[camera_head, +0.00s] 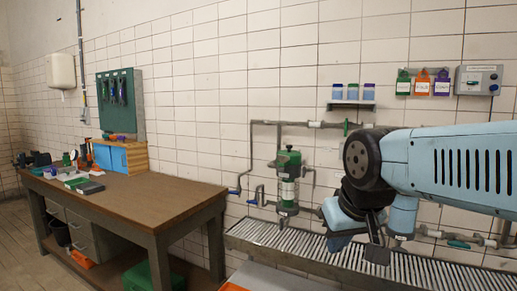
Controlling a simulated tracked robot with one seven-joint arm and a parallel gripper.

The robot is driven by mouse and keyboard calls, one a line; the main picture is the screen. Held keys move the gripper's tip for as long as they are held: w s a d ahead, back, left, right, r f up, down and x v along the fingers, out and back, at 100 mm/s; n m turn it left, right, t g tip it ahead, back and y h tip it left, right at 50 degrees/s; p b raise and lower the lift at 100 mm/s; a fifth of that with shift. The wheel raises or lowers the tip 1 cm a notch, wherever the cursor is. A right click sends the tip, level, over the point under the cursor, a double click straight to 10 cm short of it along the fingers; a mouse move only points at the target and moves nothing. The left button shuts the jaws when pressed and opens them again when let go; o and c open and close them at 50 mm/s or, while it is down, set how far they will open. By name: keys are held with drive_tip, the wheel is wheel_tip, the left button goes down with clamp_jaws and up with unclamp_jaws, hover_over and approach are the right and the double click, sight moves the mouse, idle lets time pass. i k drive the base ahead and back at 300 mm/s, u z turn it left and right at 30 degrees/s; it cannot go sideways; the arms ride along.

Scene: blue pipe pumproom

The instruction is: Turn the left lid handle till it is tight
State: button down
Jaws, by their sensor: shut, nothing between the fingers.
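A green vessel (288,160) with a clear middle section is fixed to pipework on the tiled wall, near the picture's centre. A blue crank-shaped handle (236,191) is at the lower end of the pipe left of it. A smaller grey-blue handle (259,196) sits closer to the vessel's left side. I cannot tell which of these is the left lid handle, or how tight it is. My gripper (377,252) is right of the vessel, pointing down in front of the grating. It is shut and empty, apart from both handles. My arm hides the wall and pipes behind it.
A metal grating (310,255) runs below the pipework. A wooden workbench (140,205) stands at left with a blue box (112,158) and tools. A shelf of jars (351,106), coloured tags (422,84) and a grey control box (479,80) are on the wall.

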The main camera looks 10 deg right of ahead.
sight(282, 158)
drive_tip(key=i, duration=1.1)
drive_tip(key=z, duration=0.1)
